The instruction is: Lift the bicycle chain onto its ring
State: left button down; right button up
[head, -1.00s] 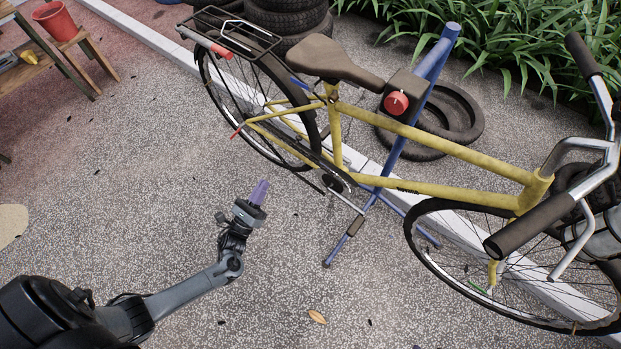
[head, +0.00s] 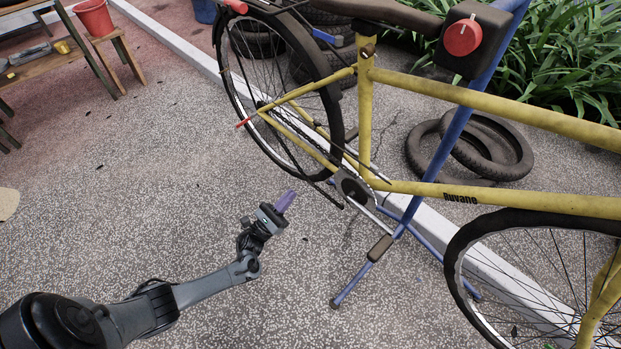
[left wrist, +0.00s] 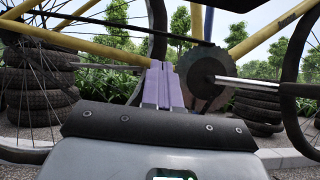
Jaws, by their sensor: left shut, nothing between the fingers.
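The yellow bicycle hangs on a blue stand. Its toothed ring (head: 352,188) is at the crank and also shows in the left wrist view (left wrist: 207,82), just right of my fingers. The dark chain runs between the rear wheel and the ring; a thin dark run of it crosses the upper left wrist view (left wrist: 110,23). I cannot tell how it sits on the teeth. My left gripper (head: 286,200) is shut and empty, its purple fingers apart from the bicycle, left of and slightly below the ring. My right gripper is not in view.
The blue stand (head: 436,165) has legs spread below the crank. The crank arm and pedal (head: 379,248) stick out toward the front. The rear wheel (head: 335,130) is above my gripper. Tyres (head: 425,155) lie behind.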

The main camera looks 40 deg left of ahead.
pick_arm(q)
jog(key=w, duration=0.1)
jog(key=b, duration=0.4)
send_near(321, 149)
jog(key=w+d+r, duration=0.2)
jog(key=w+r, duration=0.1)
jog(key=w, duration=0.2)
jog(key=shift+w, duration=0.2)
jog(key=shift+d+f, duration=0.1)
jog(key=shift+d, duration=0.05)
